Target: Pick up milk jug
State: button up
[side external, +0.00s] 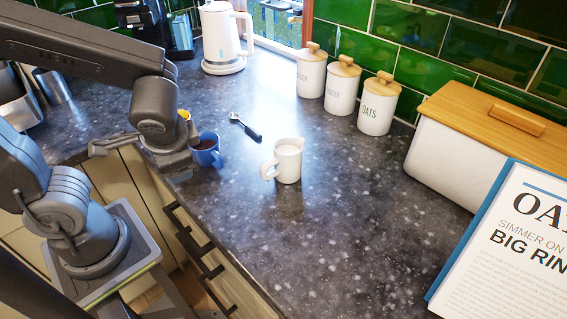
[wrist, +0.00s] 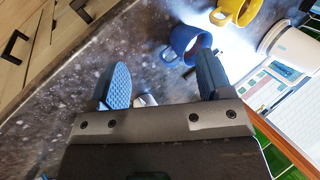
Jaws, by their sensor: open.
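The milk jug (side external: 288,162) is white and stands upright on the dark speckled counter in the side view, its handle toward the left. My gripper (side external: 165,158) is above the counter's front edge, left of the jug and apart from it, beside a blue mug (side external: 208,155) of dark drink. In the wrist view my gripper (wrist: 162,82) has its two blue-grey fingers spread. A small pale thing (wrist: 145,100) shows between them, mostly hidden by the gripper body; I cannot tell what it is.
The blue mug (wrist: 184,44) and a yellow mug (wrist: 238,10) are close to the fingers. A dark-handled spoon (side external: 246,128) lies behind the jug. Canisters (side external: 378,104), a bread bin (side external: 450,155) and a kettle (side external: 226,42) stand farther back. Counter right of the jug is clear.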

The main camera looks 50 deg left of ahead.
aim_at(263, 174)
jog(key=w+d+f+m+t+y, duration=0.1)
jog(key=w+d+m+t+y, duration=0.2)
jog(key=w+d+m+t, duration=0.75)
jog(key=f+t, duration=0.1)
jog(key=f, duration=0.1)
jog(key=s+f+t, duration=0.1)
jog(key=f, duration=0.2)
jog(key=s+f+n+t, duration=0.1)
jog(key=f, duration=0.2)
jog(key=shift+s+d+f, duration=0.2)
jog(key=shift+w+a+r, duration=0.1)
jog(key=shift+w+a, duration=0.2)
jog(key=shift+w, duration=0.15)
jog(key=shift+x, duration=3.2)
jog(key=shift+r, duration=0.15)
jog(key=c, duration=1.2)
jog(key=shift+r, duration=0.15)
jog(key=shift+c, duration=0.2)
